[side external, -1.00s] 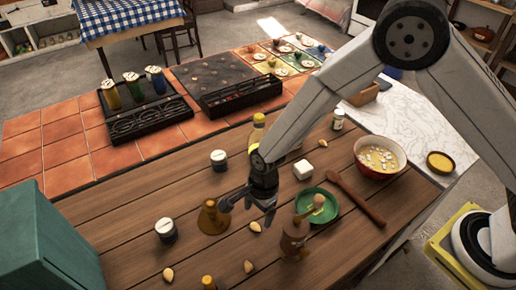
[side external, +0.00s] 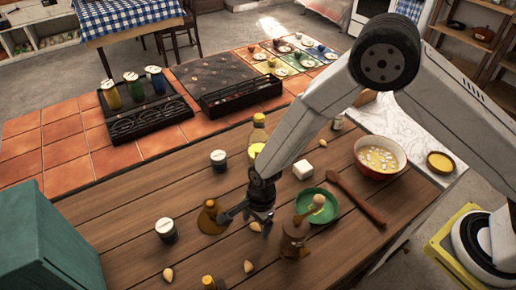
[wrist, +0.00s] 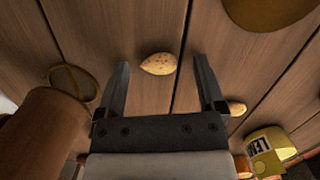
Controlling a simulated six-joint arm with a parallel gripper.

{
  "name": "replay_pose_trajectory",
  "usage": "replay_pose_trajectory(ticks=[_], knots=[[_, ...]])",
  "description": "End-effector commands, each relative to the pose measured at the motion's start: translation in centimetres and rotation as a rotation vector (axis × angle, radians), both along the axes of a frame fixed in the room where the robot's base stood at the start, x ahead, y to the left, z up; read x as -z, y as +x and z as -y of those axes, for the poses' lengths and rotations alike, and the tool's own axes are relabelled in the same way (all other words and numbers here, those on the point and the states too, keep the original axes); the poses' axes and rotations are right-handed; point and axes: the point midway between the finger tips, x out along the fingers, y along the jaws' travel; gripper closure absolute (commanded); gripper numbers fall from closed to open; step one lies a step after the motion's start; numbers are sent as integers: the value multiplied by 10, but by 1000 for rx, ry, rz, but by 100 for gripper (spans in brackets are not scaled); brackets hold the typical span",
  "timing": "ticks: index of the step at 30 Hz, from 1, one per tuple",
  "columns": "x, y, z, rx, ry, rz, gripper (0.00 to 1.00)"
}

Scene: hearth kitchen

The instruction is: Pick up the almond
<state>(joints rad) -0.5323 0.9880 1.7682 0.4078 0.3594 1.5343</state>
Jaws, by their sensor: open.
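An almond (wrist: 158,64) lies flat on the wooden table, between the fingertips of my gripper (wrist: 161,72) in the wrist view. The fingers are open, one on each side with a gap to it. In the side view my gripper (side external: 247,219) is low over the table, and this almond (side external: 255,227) shows right beside the fingers. A second almond (side external: 248,267) lies nearer the front edge; a smaller nut shape (wrist: 237,109) shows right of the fingers in the wrist view. A third almond (side external: 168,274) lies at the front left.
An amber bell-shaped object (side external: 211,216) stands close left of my gripper. A brown wooden mill (side external: 293,238) stands close right, beside a green bowl (side external: 318,206). A wooden spoon (side external: 356,198) and a red bowl (side external: 380,157) are farther right.

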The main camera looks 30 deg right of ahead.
Motion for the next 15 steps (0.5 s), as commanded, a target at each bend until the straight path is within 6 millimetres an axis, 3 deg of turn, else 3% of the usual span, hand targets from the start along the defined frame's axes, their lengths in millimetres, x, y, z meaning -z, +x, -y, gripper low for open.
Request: replay_pose_trajectory(ticks=[1,9,15], knots=[[0,0,0,0,0,0,18],[0,0,0,0,0,0,100],[0,0,0,0,0,0,100]])
